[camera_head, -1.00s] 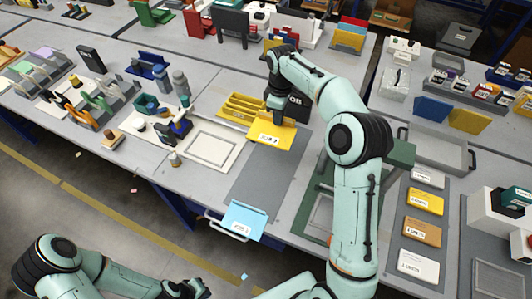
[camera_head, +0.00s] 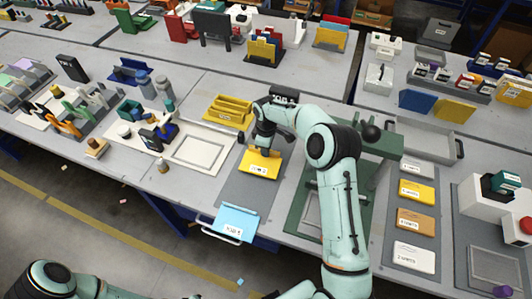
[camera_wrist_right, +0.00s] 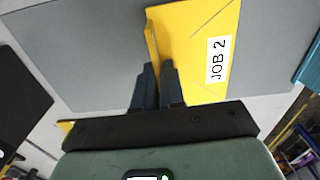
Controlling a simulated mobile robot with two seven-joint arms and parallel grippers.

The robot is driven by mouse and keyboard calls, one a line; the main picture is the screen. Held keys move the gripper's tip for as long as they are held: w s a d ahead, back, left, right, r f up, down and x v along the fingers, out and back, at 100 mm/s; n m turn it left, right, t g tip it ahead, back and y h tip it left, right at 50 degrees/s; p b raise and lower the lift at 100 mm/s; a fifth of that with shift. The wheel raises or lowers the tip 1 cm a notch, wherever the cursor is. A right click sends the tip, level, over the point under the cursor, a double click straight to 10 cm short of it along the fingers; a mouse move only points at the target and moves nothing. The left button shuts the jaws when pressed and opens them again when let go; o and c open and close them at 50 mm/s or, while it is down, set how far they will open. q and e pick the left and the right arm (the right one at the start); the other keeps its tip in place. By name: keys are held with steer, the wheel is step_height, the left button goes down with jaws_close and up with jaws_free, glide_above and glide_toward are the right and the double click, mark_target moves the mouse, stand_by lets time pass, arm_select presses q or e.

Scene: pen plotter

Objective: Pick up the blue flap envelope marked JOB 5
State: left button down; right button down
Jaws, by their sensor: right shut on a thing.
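A blue envelope (camera_head: 236,221) lies at the front edge of the table, on the near end of a grey mat (camera_head: 246,191). Its white label is too small to read surely. My right gripper (camera_head: 264,148) is away from it, farther back over the mat, shut on a yellow envelope (camera_head: 260,166). In the right wrist view my right fingers (camera_wrist_right: 157,80) close on the edge of this yellow envelope (camera_wrist_right: 190,45), whose label reads JOB 2. A blue piece (camera_wrist_right: 309,65) shows at that view's right edge. My left gripper is out of view.
A yellow holder (camera_head: 228,110) stands behind the mat. A white framed tray (camera_head: 200,150) lies to the left. A green stand (camera_head: 300,200) and a row of labelled packets (camera_head: 415,222) are to the right. Bare grey mat lies between the two envelopes.

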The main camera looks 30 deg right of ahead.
steer(key=shift+f, duration=1.1)
steer(key=shift+f, duration=0.15)
steer(key=c, duration=1.2)
jaws_free()
